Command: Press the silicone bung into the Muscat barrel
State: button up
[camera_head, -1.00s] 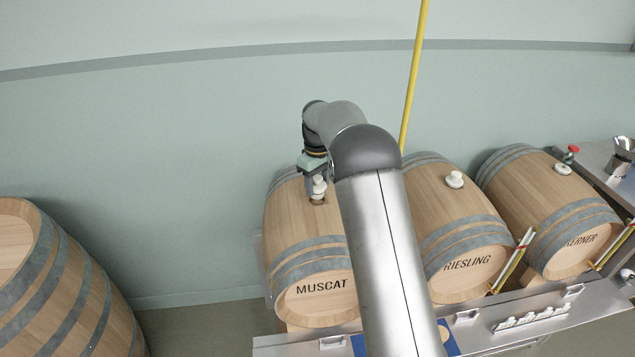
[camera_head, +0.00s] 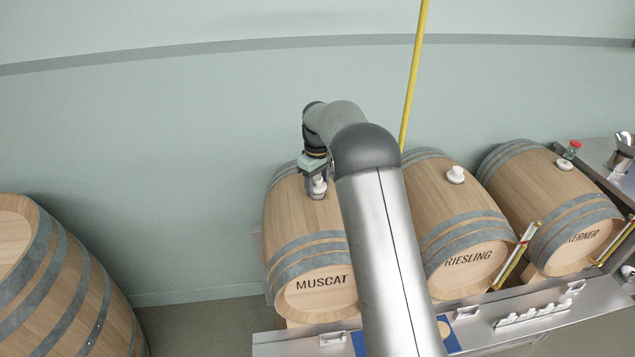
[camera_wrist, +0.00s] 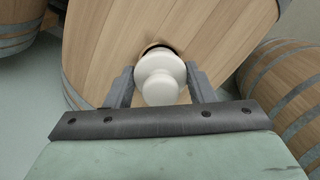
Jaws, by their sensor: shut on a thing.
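The Muscat barrel (camera_head: 312,258) lies on its side on the rack, its name on the front head. My gripper (camera_head: 318,190) is over its top and is shut on the white silicone bung (camera_head: 319,184). In the wrist view the bung (camera_wrist: 160,80) is between the two grey fingers of my gripper (camera_wrist: 160,88). A dark arc of the bung hole (camera_wrist: 158,46) shows just past the bung, with the barrel's staves (camera_wrist: 205,35) around it. The bung covers most of the hole, and I cannot tell how deep it sits.
The Riesling barrel (camera_head: 445,205) and the Kerner barrel (camera_head: 545,200) stand to the right, each with a white bung on top. A yellow pole (camera_head: 413,75) rises behind. A large barrel (camera_head: 60,285) is at left. A steel bench edge (camera_head: 540,310) runs in front.

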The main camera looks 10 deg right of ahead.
jog(key=shift+s+f+b, duration=0.1)
jog(key=shift+f+b, duration=0.4)
jog(key=shift+f, duration=0.5)
jog(key=o, duration=1)
jog(key=shift+f, duration=0.1)
jog(key=shift+o, duration=0.2)
jog(key=shift+f, duration=0.1)
jog(key=shift+s+a, duration=0.1)
notch_tip(320, 180, up, 18)
jog(key=b, duration=0.1)
jog(key=shift+w+d+r, duration=0.2)
jog(key=shift+d, duration=0.1)
jog(key=shift+c, duration=0.3)
